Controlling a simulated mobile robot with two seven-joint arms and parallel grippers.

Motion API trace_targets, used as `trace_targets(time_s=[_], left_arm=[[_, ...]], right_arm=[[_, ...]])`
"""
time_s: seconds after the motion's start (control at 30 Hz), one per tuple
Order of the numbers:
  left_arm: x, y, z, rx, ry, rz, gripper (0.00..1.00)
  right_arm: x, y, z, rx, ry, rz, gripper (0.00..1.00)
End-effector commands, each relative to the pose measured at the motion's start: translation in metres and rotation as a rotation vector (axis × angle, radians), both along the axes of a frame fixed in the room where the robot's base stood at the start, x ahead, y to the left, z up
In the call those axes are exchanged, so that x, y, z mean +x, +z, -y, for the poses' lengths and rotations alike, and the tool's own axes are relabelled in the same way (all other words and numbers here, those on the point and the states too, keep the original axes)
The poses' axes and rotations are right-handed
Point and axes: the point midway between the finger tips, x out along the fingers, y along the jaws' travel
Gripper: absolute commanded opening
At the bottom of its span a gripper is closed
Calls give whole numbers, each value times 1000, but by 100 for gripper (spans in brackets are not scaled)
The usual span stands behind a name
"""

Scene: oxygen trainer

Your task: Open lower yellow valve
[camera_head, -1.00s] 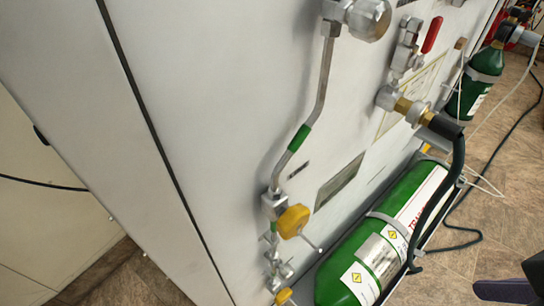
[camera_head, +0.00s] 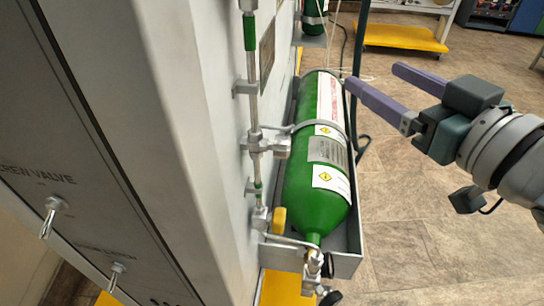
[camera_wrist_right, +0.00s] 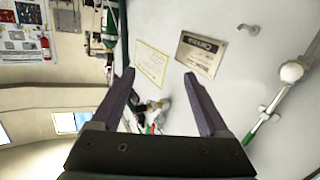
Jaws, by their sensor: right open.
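A yellow valve knob (camera_head: 279,220) sits low on the pipe line at the side of the panel, in the head view. It is beside the neck end of a large green oxygen cylinder (camera_head: 312,203). My right gripper (camera_head: 372,76) is open and empty, up and to the right of the knob, with the cylinder between them. It touches nothing that I can see. In the right wrist view its two fingers (camera_wrist_right: 159,77) are spread in front of the white panel (camera_wrist_right: 220,95); the yellow knob cannot be made out there. My left gripper is not in view.
The cylinder lies in a grey tray (camera_head: 345,262) along the panel. A vertical pipe (camera_head: 252,70) with silver fittings runs above the knob. A dark hose (camera_head: 360,40) hangs near my right fingers. The tiled floor (camera_head: 420,230) at the right is open.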

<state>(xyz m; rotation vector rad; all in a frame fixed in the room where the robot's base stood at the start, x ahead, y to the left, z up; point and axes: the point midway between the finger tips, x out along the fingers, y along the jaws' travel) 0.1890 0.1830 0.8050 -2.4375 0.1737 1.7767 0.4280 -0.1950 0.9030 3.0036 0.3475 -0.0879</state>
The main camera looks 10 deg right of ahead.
Motion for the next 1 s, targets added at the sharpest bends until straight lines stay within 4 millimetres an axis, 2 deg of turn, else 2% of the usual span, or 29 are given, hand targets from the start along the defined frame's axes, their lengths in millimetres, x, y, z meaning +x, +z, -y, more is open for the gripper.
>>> trace_targets(time_s=[0.03,0.1,0.17,0.3,0.4,0.5,0.67,0.77,1.0], left_arm=[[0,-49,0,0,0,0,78],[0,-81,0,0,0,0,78],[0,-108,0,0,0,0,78],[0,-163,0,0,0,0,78],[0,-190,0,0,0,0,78],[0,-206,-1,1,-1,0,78],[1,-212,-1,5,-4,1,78],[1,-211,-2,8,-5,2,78],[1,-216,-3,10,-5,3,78]], right_arm=[[6,-41,-5,0,81,61,78],[7,-63,-16,14,223,130,78],[2,-85,-25,25,355,165,78],[-21,-141,-35,52,656,157,78],[-42,-174,-33,75,828,102,78],[-59,-193,-28,93,944,45,78],[-71,-202,-26,111,1022,-3,78],[-70,-200,-35,114,1031,-4,78],[-56,-200,-78,116,1031,1,78]])
